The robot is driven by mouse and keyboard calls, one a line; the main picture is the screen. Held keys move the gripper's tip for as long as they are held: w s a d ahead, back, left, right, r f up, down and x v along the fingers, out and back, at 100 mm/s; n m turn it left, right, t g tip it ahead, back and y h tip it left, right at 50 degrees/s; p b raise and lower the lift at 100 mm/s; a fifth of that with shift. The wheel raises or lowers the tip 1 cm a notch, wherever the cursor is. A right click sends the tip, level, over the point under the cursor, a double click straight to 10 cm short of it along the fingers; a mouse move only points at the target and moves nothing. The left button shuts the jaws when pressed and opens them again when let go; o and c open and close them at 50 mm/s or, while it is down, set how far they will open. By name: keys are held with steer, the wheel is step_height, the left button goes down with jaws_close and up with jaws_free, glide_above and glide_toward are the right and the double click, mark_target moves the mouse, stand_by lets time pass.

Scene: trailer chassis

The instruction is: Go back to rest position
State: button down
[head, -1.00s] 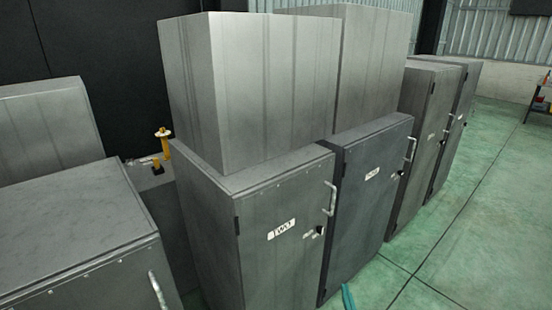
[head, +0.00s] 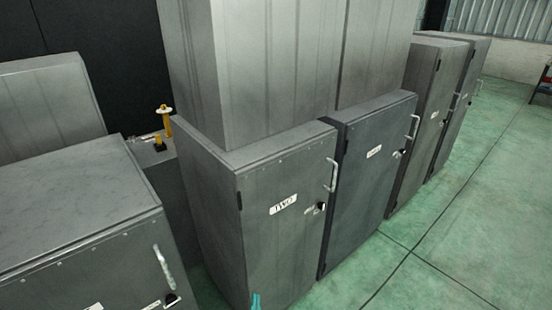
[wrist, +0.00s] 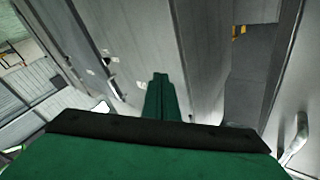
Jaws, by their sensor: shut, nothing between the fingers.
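My gripper shows in the wrist view as narrow green fingers (wrist: 161,98) pressed together beyond a wide green and black body. The fingers are shut and hold nothing. In the head view only a small teal tip (head: 256,302), likely part of my gripper or arm, shows at the bottom edge in front of the cabinet labelled TWO (head: 280,230). The rest of my arm is out of the head view.
A dark grey cabinet (head: 368,190) stands beside cabinet TWO, with more cabinets (head: 425,135) farther right. A closer cabinet (head: 75,215) with a handle is at the lower left. Yellow-topped fittings (head: 165,120) stand between. Open green floor (head: 470,220) lies at the right.

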steer(key=s+a+r+g, duration=0.1)
steer(key=s+r+g, duration=0.1)
steer(key=s, duration=2.1)
steer(key=s+d+r+n, duration=0.1)
steer(key=s+d+r, duration=0.1)
steer(key=s, duration=0.3)
steer(key=s+d+r+n+g, duration=0.1)
steer(key=s+d+r+n, duration=0.1)
steer(key=s+r, duration=0.3)
steer(key=s+d+r+n+g, duration=0.1)
steer(key=s+d+r+n, duration=0.1)
steer(key=s, duration=0.4)
steer(key=shift+s+d+r, duration=0.15)
steer(key=shift+d+r, duration=0.7)
steer(key=shift+d, duration=0.05)
